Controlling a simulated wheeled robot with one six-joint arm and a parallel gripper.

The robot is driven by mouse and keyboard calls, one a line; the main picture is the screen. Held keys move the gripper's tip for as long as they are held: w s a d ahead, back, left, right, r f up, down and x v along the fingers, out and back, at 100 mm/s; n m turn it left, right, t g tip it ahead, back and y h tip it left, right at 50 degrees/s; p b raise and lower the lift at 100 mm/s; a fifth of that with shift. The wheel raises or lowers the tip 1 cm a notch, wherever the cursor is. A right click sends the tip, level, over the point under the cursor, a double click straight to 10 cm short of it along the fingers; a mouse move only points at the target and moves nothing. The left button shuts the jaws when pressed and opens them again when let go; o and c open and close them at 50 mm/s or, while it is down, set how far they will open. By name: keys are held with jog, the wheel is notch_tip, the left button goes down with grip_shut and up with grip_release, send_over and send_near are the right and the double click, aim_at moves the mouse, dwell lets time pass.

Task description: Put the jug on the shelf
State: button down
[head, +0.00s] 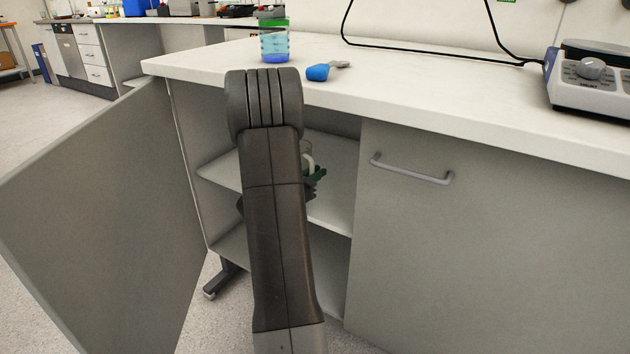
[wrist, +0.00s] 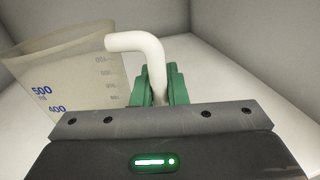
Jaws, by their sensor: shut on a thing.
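The jug (wrist: 75,75) is a translucent measuring jug with blue volume marks and a white handle (wrist: 150,52). It shows at the left of the wrist view, tilted in that picture. My gripper (wrist: 160,85), with green fingers, is shut on the handle. In the head view my arm hides most of the jug; part of its pale handle and my green fingers (head: 316,175) show inside the open cabinet, above the middle shelf (head: 335,218). I cannot tell whether the jug's base touches the shelf.
The cabinet door (head: 110,215) stands open at the left. A closed door (head: 490,240) is on the right.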

jog(key=shift+f, duration=0.25)
jog(key=c, duration=1.5)
grip_release()
jog(key=shift+o, duration=0.2)
jog(key=shift+r, duration=0.1)
jog(key=p+v, duration=0.4)
jog(key=v, duration=0.8)
jog(key=shift+s, duration=0.1)
